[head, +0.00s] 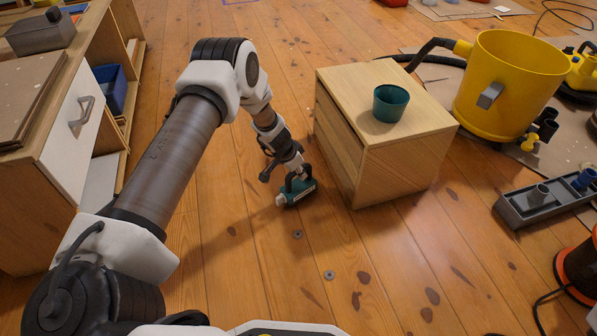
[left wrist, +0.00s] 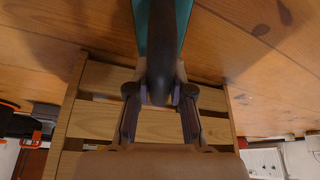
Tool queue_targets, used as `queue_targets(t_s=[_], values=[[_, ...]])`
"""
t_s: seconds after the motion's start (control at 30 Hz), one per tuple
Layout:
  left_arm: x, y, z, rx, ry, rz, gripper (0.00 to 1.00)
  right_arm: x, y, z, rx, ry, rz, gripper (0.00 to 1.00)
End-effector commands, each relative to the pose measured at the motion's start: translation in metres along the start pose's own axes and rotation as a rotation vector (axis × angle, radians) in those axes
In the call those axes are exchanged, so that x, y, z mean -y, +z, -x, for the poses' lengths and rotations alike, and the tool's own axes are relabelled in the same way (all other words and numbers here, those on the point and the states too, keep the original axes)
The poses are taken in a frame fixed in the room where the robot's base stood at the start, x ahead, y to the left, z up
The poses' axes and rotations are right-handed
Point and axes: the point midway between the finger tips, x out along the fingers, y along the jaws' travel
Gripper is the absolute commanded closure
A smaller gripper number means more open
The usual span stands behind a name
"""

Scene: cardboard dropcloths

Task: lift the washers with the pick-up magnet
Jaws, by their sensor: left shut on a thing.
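The pick-up magnet (head: 300,191) is a teal block with a black handle and a pale end. My left gripper (head: 297,174) is shut on its black handle and holds it low over the plank floor, left of a small wooden cabinet. In the left wrist view the dark handle (left wrist: 160,82) sits between the two fingers, with the teal body beyond. Two grey washers lie on the floor nearer to me: one washer (head: 297,234) close to the magnet, another washer (head: 329,275) farther off. I see no washer on the magnet; its underside is hidden. My right gripper is out of view.
A teal cup (head: 390,103) stands on the wooden cabinet (head: 400,150), close right of the magnet. A yellow bucket (head: 510,80) and a grey tray (head: 545,203) are at the right. A workbench (head: 60,150) fills the left. The floor before the washers is clear.

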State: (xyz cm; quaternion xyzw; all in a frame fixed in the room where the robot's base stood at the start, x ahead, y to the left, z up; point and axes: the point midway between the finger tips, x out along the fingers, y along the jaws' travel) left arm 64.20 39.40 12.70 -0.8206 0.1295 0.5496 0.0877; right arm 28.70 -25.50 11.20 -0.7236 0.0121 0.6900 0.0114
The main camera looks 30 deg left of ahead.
Motion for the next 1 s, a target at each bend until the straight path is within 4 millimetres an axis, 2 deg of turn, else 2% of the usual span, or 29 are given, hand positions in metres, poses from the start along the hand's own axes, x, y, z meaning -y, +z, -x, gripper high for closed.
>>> queue_targets(t_s=[0.03,0.6,1.0], values=[[0.001,-0.004,0.008,-0.002,-0.001,0.000,1.00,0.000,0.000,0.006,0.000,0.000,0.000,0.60],[0.001,-0.021,0.049,-0.002,-0.001,-0.001,1.00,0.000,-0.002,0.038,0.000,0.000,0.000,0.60],[0.001,-0.021,0.050,-0.001,-0.001,-0.001,1.00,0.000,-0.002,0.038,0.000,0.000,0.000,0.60]])
